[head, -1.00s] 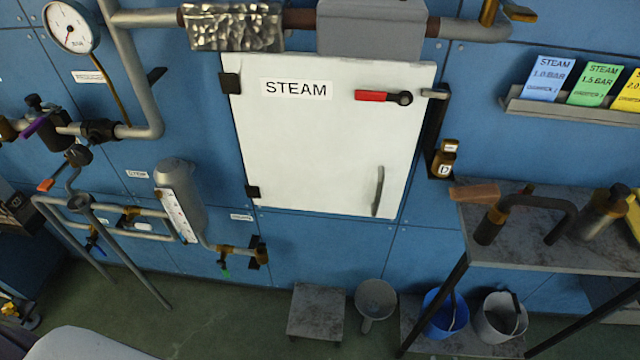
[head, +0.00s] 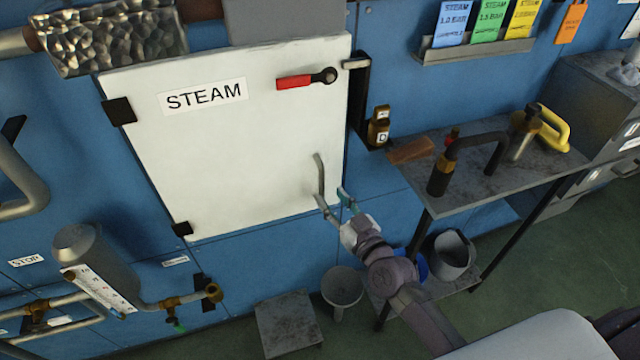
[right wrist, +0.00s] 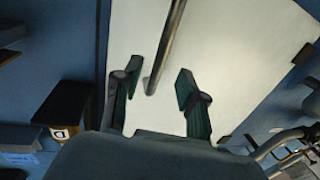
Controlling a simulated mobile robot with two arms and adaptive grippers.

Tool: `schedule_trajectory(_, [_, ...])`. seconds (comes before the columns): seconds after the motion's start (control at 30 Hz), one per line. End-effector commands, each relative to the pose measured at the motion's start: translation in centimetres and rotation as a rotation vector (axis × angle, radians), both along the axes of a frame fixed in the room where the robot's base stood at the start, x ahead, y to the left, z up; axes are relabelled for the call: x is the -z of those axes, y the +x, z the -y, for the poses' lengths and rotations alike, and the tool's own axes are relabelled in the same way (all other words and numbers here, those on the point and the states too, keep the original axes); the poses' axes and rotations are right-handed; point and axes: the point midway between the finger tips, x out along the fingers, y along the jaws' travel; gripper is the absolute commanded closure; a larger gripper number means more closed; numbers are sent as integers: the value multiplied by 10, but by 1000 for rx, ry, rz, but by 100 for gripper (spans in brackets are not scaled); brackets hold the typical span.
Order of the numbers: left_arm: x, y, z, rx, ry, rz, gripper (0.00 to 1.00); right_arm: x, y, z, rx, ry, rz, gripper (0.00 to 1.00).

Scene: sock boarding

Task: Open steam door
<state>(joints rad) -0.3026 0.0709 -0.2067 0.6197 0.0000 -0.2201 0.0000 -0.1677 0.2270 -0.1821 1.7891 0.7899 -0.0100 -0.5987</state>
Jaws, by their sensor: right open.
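The white steam door (head: 230,130), labelled STEAM, looks shut against the blue wall, with black hinges on its left side. A latch lever with a red grip (head: 293,82) lies roughly level near its top right. A grey bar handle (head: 320,174) stands upright near its lower right edge. My right gripper (head: 335,201) is open and empty by the handle's lower end. In the right wrist view, the handle (right wrist: 167,45) runs down toward the space between the fingertips (right wrist: 157,86); I cannot tell whether they touch it. My left gripper is out of view.
A metal shelf table (head: 470,185) with fittings stands right of the door. A small brass-coloured box (head: 379,126) is on the wall beside it. A grey stool (head: 288,322), a funnel-like vessel (head: 342,287) and buckets (head: 450,257) stand below. Pipes and a gauge cylinder (head: 95,265) are at lower left.

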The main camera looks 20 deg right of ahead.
Motion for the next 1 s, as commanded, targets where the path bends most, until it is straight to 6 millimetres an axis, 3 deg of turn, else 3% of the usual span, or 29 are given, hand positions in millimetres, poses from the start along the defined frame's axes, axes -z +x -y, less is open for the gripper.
schedule_trajectory(0.1, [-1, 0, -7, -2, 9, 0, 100, -1, 24, -5, 2, 1, 2, 59])
schedule_trajectory(0.3, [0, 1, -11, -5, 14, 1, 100, 0, 48, -11, 1, 1, 1, 59])
schedule_trajectory(0.7, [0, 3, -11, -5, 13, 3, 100, 1, 55, -13, 0, -1, -1, 59])
schedule_trajectory(0.97, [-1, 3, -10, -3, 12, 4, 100, 1, 55, -12, 1, -1, -1, 100])
schedule_trajectory(1.0, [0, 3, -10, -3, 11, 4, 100, 1, 55, -12, 1, -1, -1, 100])
